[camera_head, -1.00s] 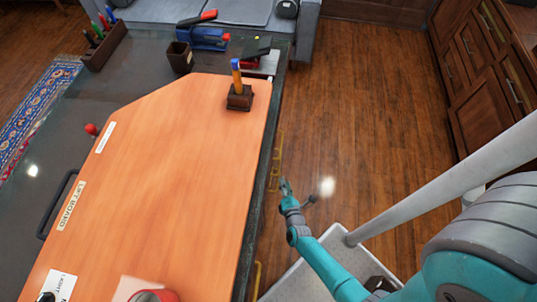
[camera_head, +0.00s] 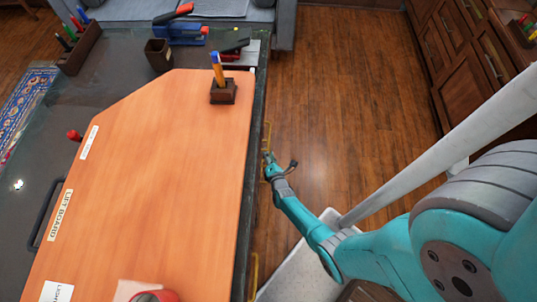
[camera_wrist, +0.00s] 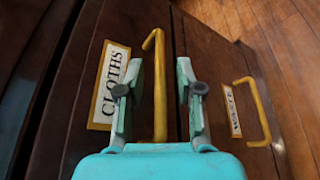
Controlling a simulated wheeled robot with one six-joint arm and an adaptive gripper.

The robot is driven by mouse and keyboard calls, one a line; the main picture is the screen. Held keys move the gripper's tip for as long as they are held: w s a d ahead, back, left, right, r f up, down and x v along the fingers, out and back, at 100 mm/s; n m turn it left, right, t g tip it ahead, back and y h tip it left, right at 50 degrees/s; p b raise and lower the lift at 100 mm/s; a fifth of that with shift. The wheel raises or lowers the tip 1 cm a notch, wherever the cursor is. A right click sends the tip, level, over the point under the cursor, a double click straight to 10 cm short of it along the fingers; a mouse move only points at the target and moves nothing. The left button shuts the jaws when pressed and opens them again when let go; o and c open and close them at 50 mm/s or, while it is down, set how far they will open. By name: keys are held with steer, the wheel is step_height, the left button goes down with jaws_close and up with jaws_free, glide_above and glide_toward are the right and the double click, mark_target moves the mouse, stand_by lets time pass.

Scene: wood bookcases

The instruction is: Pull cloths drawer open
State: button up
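The dark wood cloths drawer (camera_wrist: 85,145) fills the left and middle of the wrist view, with a "CLOTHS" label (camera_wrist: 108,85) and a yellow bar handle (camera_wrist: 158,85). My gripper (camera_wrist: 160,90) is open, one finger on each side of this handle, with gaps between fingers and handle. The drawer looks shut. In the head view my gripper (camera_head: 268,161) is small, at the right side of the desk, beside a yellow handle. The drawer front is hidden there under the desk edge.
A drawer labelled "WASTE" (camera_wrist: 232,110) with its own yellow handle (camera_wrist: 262,115) is on the right. The desk (camera_head: 253,150) bears an orange board (camera_head: 150,180), a pen holder (camera_head: 223,92) and a stapler (camera_head: 182,32). The wood floor (camera_head: 340,110) right of the desk is clear.

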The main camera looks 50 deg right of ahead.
jaws_close()
steer(key=shift+d, duration=0.1)
stand_by(0.3)
